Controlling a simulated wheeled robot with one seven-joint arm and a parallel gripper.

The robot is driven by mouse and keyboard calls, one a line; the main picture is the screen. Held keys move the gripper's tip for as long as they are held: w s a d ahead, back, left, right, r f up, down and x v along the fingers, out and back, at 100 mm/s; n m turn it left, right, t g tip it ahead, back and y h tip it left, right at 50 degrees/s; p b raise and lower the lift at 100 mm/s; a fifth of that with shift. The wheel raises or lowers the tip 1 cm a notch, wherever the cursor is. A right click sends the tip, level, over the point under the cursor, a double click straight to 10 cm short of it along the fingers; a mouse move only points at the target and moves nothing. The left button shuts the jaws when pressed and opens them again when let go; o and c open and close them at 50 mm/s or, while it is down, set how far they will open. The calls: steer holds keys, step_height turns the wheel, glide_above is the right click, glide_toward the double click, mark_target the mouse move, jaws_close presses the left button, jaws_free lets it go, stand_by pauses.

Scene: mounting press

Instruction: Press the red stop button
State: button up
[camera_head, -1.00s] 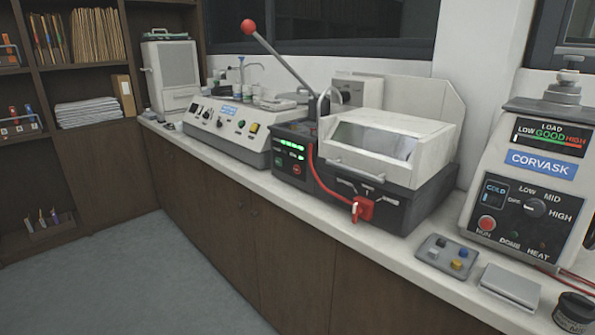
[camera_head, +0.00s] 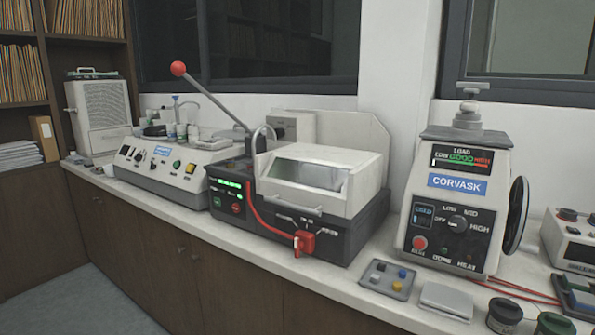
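A red round button (camera_head: 419,243) sits at the lower left of the dark panel on the CORVASK press (camera_head: 458,205), below a small blue display; its label is too blurred to read surely. A second small red button (camera_head: 238,208) is on the dark front of the white-hooded machine (camera_head: 318,180), below a green display. I cannot tell from the labels which one is the stop button. Nothing covers either button. My gripper is not in view.
A red-knobbed lever (camera_head: 178,69) rises beside the hooded machine. A red clip-like handle (camera_head: 304,242) is on its front. A tray of coloured pieces (camera_head: 387,279), a flat light box (camera_head: 446,299) and dark jars (camera_head: 504,315) line the counter's front edge.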

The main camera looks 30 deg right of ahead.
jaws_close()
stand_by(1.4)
